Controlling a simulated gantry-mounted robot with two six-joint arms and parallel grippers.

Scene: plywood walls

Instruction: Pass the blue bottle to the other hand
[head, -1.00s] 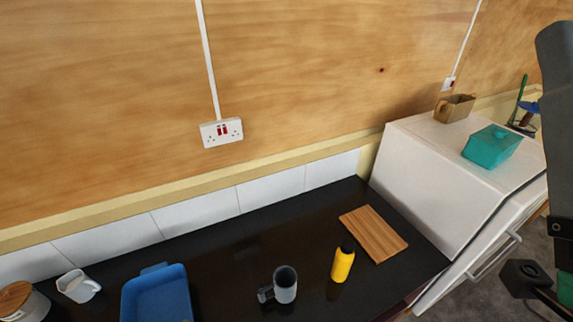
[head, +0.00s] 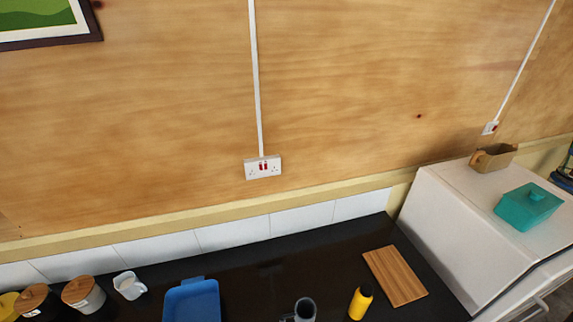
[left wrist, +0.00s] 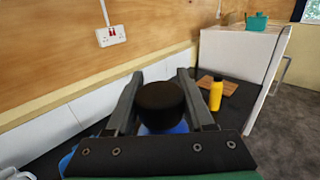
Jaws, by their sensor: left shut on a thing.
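In the left wrist view, my left gripper (left wrist: 160,77) is shut on the blue bottle (left wrist: 180,128). Its wide black cap faces the camera between the two fingers, and only a little blue shows below the cap. The rest of the bottle is hidden by the cap and the gripper's body. Neither gripper shows in the head view now, and my right gripper is in no current view.
On the black counter stand a blue tray (head: 193,303), a grey mug (head: 305,310), a yellow bottle (head: 360,302), a wooden board (head: 395,276), a white mug (head: 129,286) and lidded jars (head: 84,294). A white cabinet (head: 440,220) at right carries a teal dish (head: 528,206) and a brown container (head: 493,157).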

